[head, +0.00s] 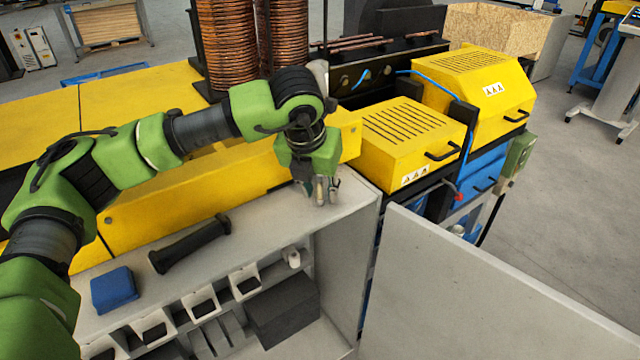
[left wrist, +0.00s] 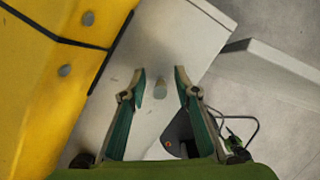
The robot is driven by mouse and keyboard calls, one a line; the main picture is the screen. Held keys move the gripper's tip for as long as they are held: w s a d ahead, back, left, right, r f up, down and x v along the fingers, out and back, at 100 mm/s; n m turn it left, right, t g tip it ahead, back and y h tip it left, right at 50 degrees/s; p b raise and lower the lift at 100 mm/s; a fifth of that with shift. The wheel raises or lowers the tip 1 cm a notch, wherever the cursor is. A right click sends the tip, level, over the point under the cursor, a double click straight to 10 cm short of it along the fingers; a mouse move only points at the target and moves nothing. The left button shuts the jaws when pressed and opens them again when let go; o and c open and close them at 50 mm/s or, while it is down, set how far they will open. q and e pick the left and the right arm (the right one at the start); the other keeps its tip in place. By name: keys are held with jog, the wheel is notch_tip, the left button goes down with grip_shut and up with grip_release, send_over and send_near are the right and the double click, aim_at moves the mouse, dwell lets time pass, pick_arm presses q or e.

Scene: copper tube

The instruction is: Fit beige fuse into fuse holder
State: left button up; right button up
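My left gripper (head: 322,192) reaches down over the right end of the grey cabinet top (head: 345,210). In the left wrist view its two fingers (left wrist: 161,78) are open. A small grey-beige cylinder, seemingly the beige fuse (left wrist: 160,88), shows between them with a gap on each side. I cannot tell its height relative to the fingertips. In the head view the gripper hides most or all of it. I cannot make out a fuse holder for certain in either view. My right gripper is in neither view.
A black cylindrical bar (head: 190,243) and a blue block (head: 113,290) lie on the cabinet top. Small white bins (head: 245,280) sit in the shelf below. A yellow panel (head: 170,225) stands behind; an open grey door (head: 470,300) extends at right.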

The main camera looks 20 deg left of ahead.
pick_arm(q)
grip_shut()
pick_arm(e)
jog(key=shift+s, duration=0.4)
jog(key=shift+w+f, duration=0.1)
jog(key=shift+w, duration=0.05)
